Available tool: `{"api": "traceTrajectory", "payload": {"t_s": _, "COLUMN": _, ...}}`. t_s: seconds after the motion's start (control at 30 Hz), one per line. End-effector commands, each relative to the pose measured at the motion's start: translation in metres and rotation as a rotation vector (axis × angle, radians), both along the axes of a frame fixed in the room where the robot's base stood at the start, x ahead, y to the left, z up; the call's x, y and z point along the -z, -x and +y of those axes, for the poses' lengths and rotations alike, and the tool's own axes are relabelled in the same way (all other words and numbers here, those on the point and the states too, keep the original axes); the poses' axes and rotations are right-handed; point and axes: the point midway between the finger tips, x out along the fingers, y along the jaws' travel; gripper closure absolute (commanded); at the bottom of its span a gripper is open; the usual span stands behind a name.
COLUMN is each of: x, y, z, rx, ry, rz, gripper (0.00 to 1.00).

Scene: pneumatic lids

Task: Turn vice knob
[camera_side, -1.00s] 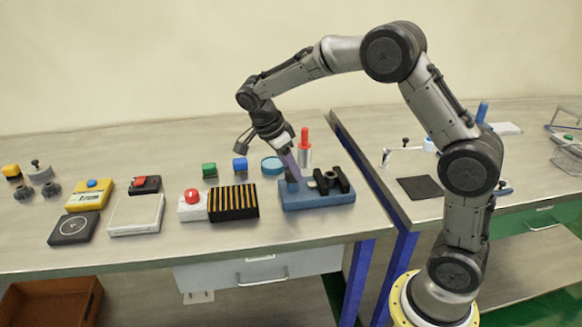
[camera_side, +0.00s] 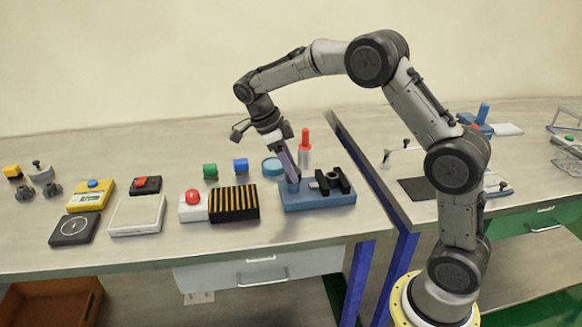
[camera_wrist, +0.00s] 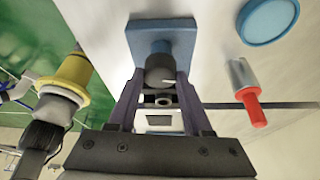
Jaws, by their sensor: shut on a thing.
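The vice has a blue base (camera_side: 317,202) and black jaw bars (camera_side: 343,180) on top, and it stands near the table's right side. Its blue block also shows in the wrist view (camera_wrist: 182,38). A dark round knob (camera_wrist: 160,72) sticks out from the vice towards my wrist camera, between my two purple fingers. My gripper (camera_wrist: 160,88) is shut on this knob, one finger on each side. In the side view my gripper (camera_side: 293,179) points down at the vice's left end, where the fingers hide the knob.
A red-topped cylinder (camera_side: 304,150) and a round blue-rimmed dish (camera_side: 272,167) stand close behind the vice. A black-and-yellow striped block (camera_side: 234,203) and a red-button box (camera_side: 192,206) lie to its left. The table in front of the vice is clear.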

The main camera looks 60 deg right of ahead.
Motion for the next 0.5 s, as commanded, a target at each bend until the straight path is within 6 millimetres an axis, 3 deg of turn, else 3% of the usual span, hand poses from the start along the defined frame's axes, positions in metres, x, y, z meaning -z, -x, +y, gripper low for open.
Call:
{"api": "traceTrajectory", "payload": {"t_s": 0.27, "x": 0.0009, "y": -0.0009, "z": 0.0011, "rx": 0.0, "ry": -0.003, "rz": -0.003, "gripper": 1.0}}
{"api": "traceTrajectory", "payload": {"t_s": 0.3, "x": 0.001, "y": -0.0009, "z": 0.001, "rx": -0.001, "ry": -0.003, "rz": -0.002, "gripper": 0.47}}
{"api": "traceTrajectory", "payload": {"t_s": 0.43, "x": 0.0008, "y": -0.0006, "z": 0.0007, "rx": -0.001, "ry": -0.002, "rz": -0.002, "gripper": 0.23}}
{"api": "traceTrajectory", "payload": {"t_s": 0.5, "x": 0.0006, "y": -0.0005, "z": 0.0006, "rx": -0.001, "ry": -0.002, "rz": -0.001, "gripper": 0.2}}
